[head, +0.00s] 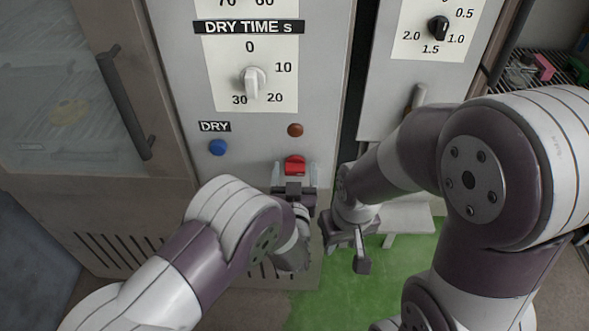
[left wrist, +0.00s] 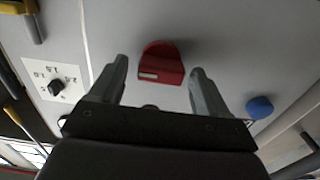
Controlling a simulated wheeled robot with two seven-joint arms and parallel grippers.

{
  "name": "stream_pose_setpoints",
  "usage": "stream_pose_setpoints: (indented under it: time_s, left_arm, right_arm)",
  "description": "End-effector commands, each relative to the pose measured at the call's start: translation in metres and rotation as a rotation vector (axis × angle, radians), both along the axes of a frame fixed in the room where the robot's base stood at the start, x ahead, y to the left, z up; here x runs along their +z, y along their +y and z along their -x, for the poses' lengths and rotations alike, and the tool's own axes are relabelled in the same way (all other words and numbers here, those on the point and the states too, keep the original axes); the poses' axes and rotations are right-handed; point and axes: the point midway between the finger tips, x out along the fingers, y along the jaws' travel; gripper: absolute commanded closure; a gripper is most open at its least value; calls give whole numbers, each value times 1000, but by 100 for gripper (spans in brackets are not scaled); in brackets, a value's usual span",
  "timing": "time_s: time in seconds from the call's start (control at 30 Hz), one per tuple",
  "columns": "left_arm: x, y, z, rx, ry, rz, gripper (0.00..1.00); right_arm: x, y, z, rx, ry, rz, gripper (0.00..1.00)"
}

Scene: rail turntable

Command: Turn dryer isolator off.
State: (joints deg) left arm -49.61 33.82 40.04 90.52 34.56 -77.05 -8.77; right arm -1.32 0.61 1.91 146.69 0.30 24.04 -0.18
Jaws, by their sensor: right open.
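The red isolator knob (head: 295,166) is on the lower front of the grey dryer panel, below a small brown-red lamp (head: 295,130). My left gripper (head: 296,178) is at the knob, its fingers open on either side. In the left wrist view the knob (left wrist: 161,62) sits between the two spread fingertips of the left gripper (left wrist: 158,78), with a gap on each side. A white mark shows on the knob's face. My right gripper (head: 345,243) is open and empty, low over the green floor, away from the panel.
A blue DRY button (head: 218,147) is left of the knob; it also shows in the left wrist view (left wrist: 259,107). The DRY TIME dial (head: 254,82) is above. A glass door with a dark handle (head: 124,102) is at left. A second panel with a black dial (head: 438,27) is at right.

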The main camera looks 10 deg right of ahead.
Motion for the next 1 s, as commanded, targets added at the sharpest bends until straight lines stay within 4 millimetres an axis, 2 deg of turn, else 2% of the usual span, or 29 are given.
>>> stream_pose_setpoints:
  time_s: [0.03, 0.17, 0.57, 0.67, 1.0]
  left_arm:
    - [0, 0, 0, 0, 0, 0, 33]
    - [0, 0, 0, 0, 0, 0, 76]
    - [-2, 0, 0, 0, 16, 57, 76]
    - [-2, 1, 0, 0, 31, 113, 80]
    - [-3, 2, -1, 1, 111, 401, 79]
  right_arm:
    - [0, 0, 0, 0, 0, 0, 57]
    - [0, 0, 0, 0, 0, 0, 57]
    - [-6, 0, 0, 0, 0, 0, 57]
    - [-11, 0, 0, 0, 0, 0, 57]
    - [-36, 0, 0, 0, 0, 0, 57]
